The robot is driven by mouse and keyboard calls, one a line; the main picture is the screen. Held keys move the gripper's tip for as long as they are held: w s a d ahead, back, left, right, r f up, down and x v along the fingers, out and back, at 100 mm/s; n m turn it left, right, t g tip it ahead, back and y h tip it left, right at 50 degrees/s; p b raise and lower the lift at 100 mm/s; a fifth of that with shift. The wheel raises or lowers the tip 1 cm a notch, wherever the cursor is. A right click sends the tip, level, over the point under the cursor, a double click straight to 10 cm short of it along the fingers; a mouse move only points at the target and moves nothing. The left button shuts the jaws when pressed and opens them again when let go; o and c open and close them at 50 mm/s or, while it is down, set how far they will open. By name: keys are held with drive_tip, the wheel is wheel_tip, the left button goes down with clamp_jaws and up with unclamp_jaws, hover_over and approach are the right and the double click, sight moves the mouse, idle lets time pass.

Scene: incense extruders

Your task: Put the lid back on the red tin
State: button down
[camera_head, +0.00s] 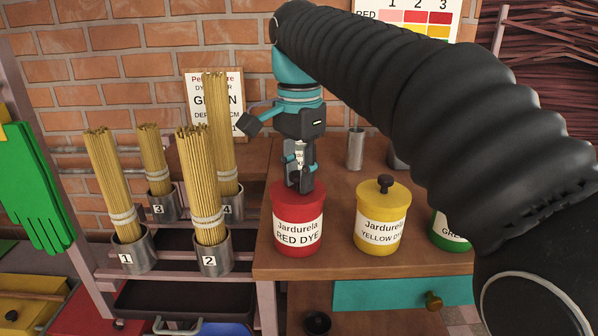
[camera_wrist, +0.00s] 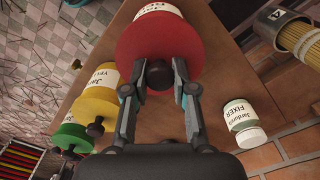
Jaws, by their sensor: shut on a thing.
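The red tin (camera_head: 298,222), labelled "Jardurela RED DYE", stands upright on the wooden table. Its red lid (camera_head: 286,190) is at the tin's mouth; I see no clear gap, but cannot tell if it is fully seated. My gripper (camera_head: 300,186) points down from above and is shut on the lid's dark knob. In the wrist view my gripper (camera_wrist: 159,80) has one finger on each side of the dark knob (camera_wrist: 158,72). The red lid (camera_wrist: 150,42) fills the view beyond the fingers, with part of the tin's label (camera_wrist: 157,11) showing past it.
A yellow tin (camera_head: 382,222) with a knobbed lid stands to the right, then a green tin (camera_head: 447,228), partly behind my arm. Metal cups with incense sticks (camera_head: 208,190) stand at the left. A fixer jar (camera_wrist: 243,120) is near the gripper.

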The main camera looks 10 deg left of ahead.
drive_tip(key=shift+c, duration=1.9)
unclamp_jaws()
drive_tip(key=shift+r+p, duration=0.5)
drive_tip(key=shift+r, duration=3)
clamp_jaws()
